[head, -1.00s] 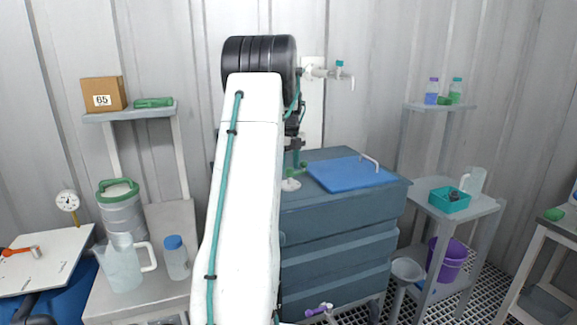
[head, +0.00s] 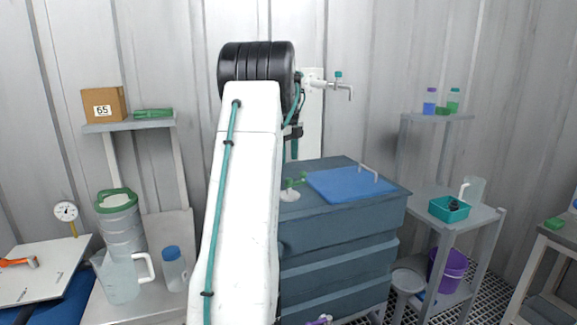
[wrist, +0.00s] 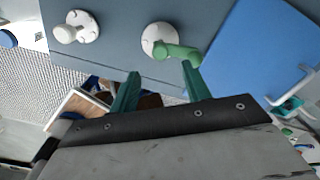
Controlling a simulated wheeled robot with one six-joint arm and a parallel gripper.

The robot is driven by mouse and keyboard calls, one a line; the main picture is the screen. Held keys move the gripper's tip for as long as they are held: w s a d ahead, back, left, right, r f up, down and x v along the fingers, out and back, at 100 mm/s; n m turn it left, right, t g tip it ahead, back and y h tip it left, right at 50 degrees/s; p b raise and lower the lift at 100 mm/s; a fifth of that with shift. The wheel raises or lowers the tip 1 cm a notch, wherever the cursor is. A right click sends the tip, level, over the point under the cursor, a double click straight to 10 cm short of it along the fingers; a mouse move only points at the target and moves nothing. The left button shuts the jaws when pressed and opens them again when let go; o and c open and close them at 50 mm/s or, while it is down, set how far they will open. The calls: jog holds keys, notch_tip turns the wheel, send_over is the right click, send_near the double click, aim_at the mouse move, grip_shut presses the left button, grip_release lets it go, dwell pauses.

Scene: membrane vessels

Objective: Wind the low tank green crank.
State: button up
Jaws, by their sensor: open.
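The green crank (head: 292,183) sits on a round white hub on top of the low blue-grey tank (head: 335,220), left of its blue lid (head: 350,184). In the wrist view the green crank (wrist: 180,52) lies past the fingertips, its arm reaching right from the white hub, its end near the right finger. My gripper (wrist: 160,80) is open, its two teal fingers spread, with nothing between them. No clear contact with the crank shows. In the head view my arm hides part of the tank's left side.
A white fitting (wrist: 76,28) stands on the tank's edge, left of the crank. The lid's white handle (wrist: 290,105) rises at the right. A left bench holds a clear jug (head: 122,276); a right stand holds a teal tray (head: 448,208).

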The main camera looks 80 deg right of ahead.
aim_at(289, 178)
jog(key=shift+s+f+n, duration=0.1)
jog(key=shift+n, duration=1)
jog(key=shift+f, duration=0.35)
notch_tip(289, 178, down, 7)
jog(key=shift+r, duration=0.1)
grip_shut()
